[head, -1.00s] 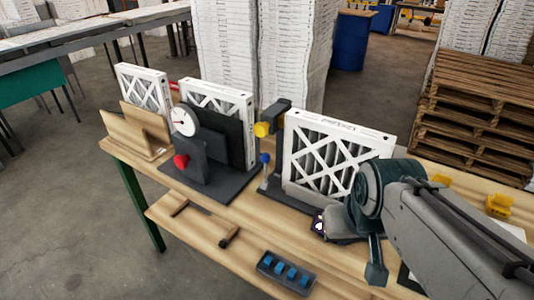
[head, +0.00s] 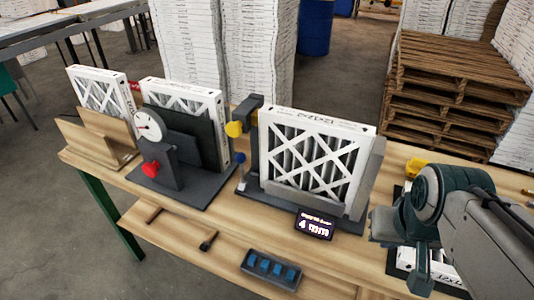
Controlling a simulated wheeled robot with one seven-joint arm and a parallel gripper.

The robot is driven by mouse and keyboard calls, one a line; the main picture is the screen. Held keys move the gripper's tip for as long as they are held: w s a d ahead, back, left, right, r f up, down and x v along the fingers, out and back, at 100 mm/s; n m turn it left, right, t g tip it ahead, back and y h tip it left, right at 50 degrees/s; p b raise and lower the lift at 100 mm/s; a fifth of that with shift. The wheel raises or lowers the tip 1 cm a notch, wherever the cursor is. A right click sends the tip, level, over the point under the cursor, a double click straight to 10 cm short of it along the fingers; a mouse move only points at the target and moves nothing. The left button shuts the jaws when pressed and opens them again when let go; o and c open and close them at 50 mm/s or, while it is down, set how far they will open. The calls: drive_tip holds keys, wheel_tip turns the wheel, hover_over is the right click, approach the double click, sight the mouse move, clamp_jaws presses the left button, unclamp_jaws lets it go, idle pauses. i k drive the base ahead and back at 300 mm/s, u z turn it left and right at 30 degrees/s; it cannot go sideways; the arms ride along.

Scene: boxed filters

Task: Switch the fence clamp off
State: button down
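A dark switch box (head: 271,268) with several blue rocker switches lies near the front edge of the bench. Labels and switch positions are too small to read. Behind it a boxed filter (head: 312,158) with a white lattice face stands upright in a dark fixture (head: 374,165), with a yellow knob (head: 235,129) and a blue-knobbed lever (head: 240,160) at its left. I cannot tell which part is the fence clamp. A lit display (head: 315,225) stands before the filter. My gripper (head: 384,227) is at the right, apart from the switch box; its fingers are unclear.
At the left are a gauge stand (head: 148,125) with a red knob (head: 151,169), another filter and a wooden holder (head: 95,140). A dark-handled tool (head: 208,241) lies left of the switch box. A yellow item (head: 416,167) sits behind my arm. Pallets (head: 450,90) stand behind.

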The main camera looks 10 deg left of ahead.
sight(240, 158)
drive_tip(key=k, duration=0.6)
drive_tip(key=u, duration=0.8)
drive_tip(key=i, duration=0.5)
